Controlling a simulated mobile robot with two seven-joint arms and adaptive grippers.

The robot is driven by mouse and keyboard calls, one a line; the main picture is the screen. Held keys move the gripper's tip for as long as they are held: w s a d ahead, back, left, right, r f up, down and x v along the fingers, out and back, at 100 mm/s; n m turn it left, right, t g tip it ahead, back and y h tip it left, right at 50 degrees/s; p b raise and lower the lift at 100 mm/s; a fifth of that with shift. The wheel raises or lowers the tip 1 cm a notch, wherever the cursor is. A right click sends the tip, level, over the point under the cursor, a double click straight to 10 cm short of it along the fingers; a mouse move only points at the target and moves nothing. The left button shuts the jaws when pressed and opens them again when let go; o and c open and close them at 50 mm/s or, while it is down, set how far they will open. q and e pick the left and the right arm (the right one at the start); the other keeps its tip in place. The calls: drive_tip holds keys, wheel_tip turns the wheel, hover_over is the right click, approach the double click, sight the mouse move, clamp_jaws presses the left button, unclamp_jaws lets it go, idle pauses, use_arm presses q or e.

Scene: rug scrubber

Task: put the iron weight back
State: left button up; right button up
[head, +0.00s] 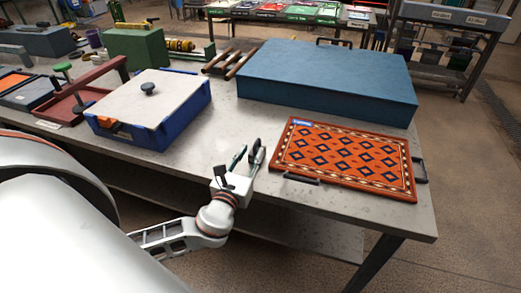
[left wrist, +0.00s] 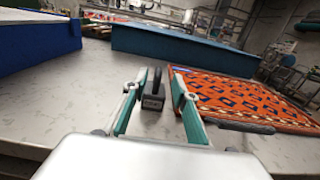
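A small dark iron weight (left wrist: 152,98) with a looped handle on top stands upright on the grey table. In the left wrist view it shows between the two fingers of my left gripper (left wrist: 154,92), with visible gaps on both sides. The fingers, edged in green, are spread open and hold nothing. In the head view my left gripper (head: 246,160) is over the table's front part, just left of the patterned rug; its fingers and the weight overlap there, so the weight is hard to make out. My right gripper is not in view.
An orange rug (head: 345,160) with dark diamonds lies to the right, with black handles beside it. A large blue box (head: 325,80) stands behind. A blue box with a pale lid (head: 150,97) stands left. Bare tabletop (head: 205,140) lies between them.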

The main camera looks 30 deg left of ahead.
sight(257, 141)
use_arm(q)
drive_tip(key=x, duration=0.2)
drive_tip(key=shift+w+a, duration=0.15)
drive_tip(key=shift+w, duration=0.1)
drive_tip(key=x, duration=0.3)
drive_tip(key=shift+w+f, duration=0.15)
drive_tip(key=shift+w, duration=0.05)
drive_tip(key=shift+w+a, duration=0.15)
drive_tip(key=shift+w, duration=0.15)
clamp_jaws()
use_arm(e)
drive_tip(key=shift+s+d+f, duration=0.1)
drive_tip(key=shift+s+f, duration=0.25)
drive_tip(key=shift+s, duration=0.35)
